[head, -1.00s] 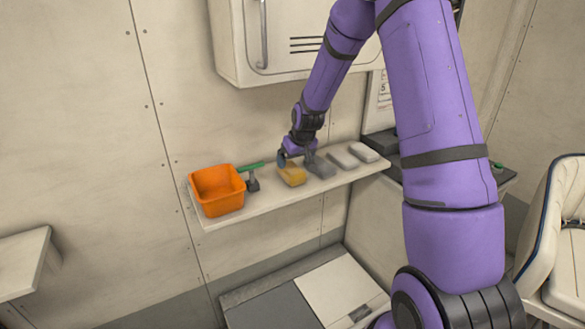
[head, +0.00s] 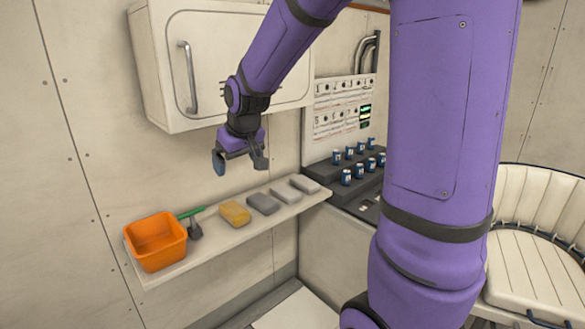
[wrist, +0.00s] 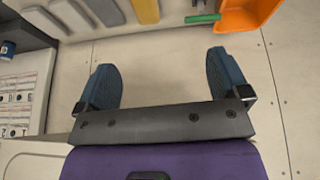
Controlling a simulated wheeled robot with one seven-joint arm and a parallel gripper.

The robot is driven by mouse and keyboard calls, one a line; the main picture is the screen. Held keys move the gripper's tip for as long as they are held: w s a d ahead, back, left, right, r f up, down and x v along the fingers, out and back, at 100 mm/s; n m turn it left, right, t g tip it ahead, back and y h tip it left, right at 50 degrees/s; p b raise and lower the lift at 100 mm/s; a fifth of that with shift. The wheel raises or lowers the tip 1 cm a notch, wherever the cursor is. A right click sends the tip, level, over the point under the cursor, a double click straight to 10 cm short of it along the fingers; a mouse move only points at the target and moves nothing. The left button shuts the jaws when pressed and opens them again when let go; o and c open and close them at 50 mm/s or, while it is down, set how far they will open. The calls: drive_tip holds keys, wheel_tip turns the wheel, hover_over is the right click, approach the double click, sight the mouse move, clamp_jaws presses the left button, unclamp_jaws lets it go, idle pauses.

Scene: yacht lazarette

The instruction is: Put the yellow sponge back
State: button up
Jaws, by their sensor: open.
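The yellow sponge (head: 235,213) lies on the narrow wall shelf (head: 172,271), between a green-handled tool and a dark grey block. In the wrist view the sponge (wrist: 146,10) shows at the top edge, partly cut off. My gripper (head: 240,165) is open and empty, raised above the shelf near the wall cabinet. In the wrist view its two blue fingertips (wrist: 165,75) stand wide apart with only the bare wall panel between them. The sponge is apart from the fingers.
An orange bin (head: 155,243) stands at the shelf's left end, beside the green-handled tool (head: 192,222). A dark grey block (head: 264,203) and two lighter blocks (head: 286,192) lie right of the sponge. A white cabinet (head: 215,70) hangs above. Several blue cans (head: 346,177) stand on dark steps at right.

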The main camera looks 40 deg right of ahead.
drive_tip(key=s+a+r, duration=0.2)
drive_tip(key=s+r, duration=0.2)
drive_tip(key=s, duration=0.8)
drive_tip(key=s+a+r, duration=0.3)
drive_tip(key=s+r, duration=0.1)
drive_tip(key=s, duration=0.9)
drive_tip(key=shift+s+r+t, duration=0.2)
drive_tip(key=shift+s+t, duration=0.05)
drive_tip(key=shift+t, duration=0.05)
